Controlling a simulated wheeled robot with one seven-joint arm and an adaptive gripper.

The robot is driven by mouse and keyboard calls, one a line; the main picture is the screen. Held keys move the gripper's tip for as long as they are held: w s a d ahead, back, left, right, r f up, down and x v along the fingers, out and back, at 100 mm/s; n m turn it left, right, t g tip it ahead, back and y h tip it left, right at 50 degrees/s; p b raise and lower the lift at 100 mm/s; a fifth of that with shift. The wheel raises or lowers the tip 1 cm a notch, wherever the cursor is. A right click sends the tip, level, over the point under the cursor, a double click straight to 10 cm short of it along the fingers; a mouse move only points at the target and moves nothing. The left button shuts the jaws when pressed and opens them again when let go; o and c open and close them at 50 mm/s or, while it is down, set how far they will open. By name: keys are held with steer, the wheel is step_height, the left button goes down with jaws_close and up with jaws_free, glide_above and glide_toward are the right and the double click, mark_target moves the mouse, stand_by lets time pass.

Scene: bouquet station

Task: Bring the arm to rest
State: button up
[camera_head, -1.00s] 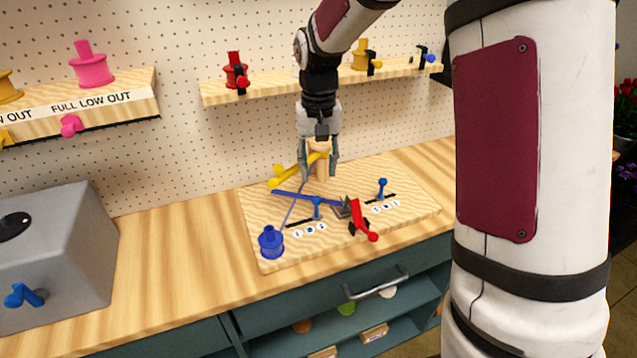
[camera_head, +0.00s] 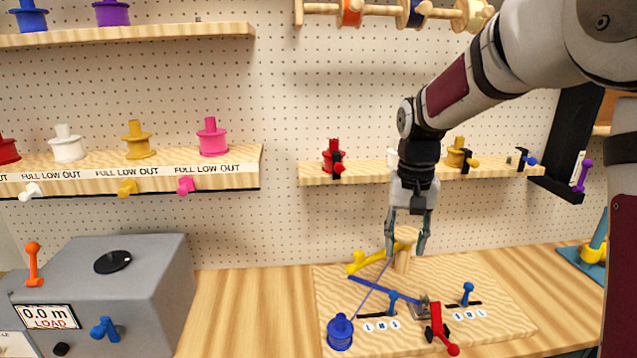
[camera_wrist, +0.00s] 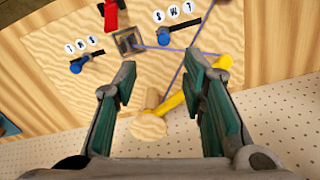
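My gripper (camera_head: 406,249) is open, with its fingers pointing down at the board on the bench. It also shows in the wrist view (camera_wrist: 163,88), with a wide gap and nothing pinched. The top of a wooden post (camera_head: 405,237) with a yellow arm (camera_head: 362,264) shows between the fingertips. The post's round top (camera_wrist: 149,127) shows between the fingers in the wrist view, apart from both. My arm is bent and reaches in from the upper right.
The wooden board (camera_head: 335,290) carries a blue spool (camera_head: 340,331), a red lever (camera_head: 437,322) and blue levers, with a thin violet strand. A spool shelf (camera_head: 320,178) runs behind my gripper. A grey load box (camera_head: 165,290) stands left; bare bench lies between.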

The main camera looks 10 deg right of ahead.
steer(key=s+a+r+n+t, duration=0.2)
steer(key=s+r, duration=0.6)
steer(key=s, duration=0.4)
steer(key=s+a+f+n+t, duration=0.1)
steer(key=s+t, duration=0.1)
steer(key=s, duration=1.2)
steer(key=shift+s+a+n+t, duration=0.15)
steer(key=shift+n+t, duration=0.15)
steer(key=shift+t, duration=0.1)
